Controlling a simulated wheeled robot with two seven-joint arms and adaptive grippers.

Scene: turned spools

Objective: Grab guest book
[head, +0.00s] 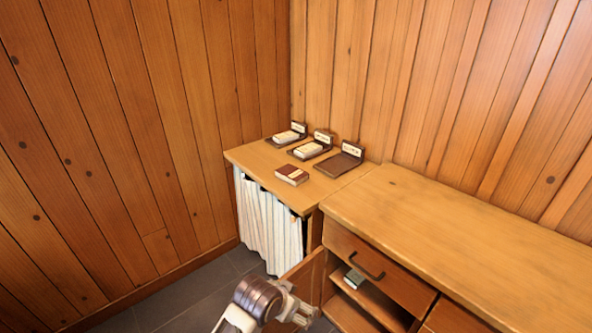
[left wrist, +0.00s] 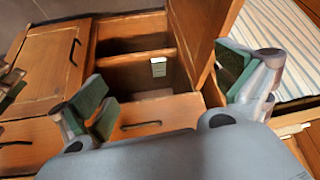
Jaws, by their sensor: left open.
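A small book-like item with a pale face and dark green edge (head: 354,278) sits inside the open cabinet under the drawer. It also shows in the left wrist view (left wrist: 158,67), between my fingers but farther off. A dark red-brown book with a light label (head: 292,174) lies on the corner counter. No readable writing shows which one is the guest book. My left gripper (head: 292,304) is at the bottom of the head view, in front of the open cabinet. In the left wrist view its green-padded fingers (left wrist: 165,85) are wide apart and empty. My right gripper is out of view.
Three dark holders with labels stand on the corner counter (head: 250,156); two hold pale blocks (head: 307,150), the right one (head: 340,163) is empty. The open cabinet door (head: 304,283) stands left of the opening, near my gripper. The right countertop (head: 450,215) is clear.

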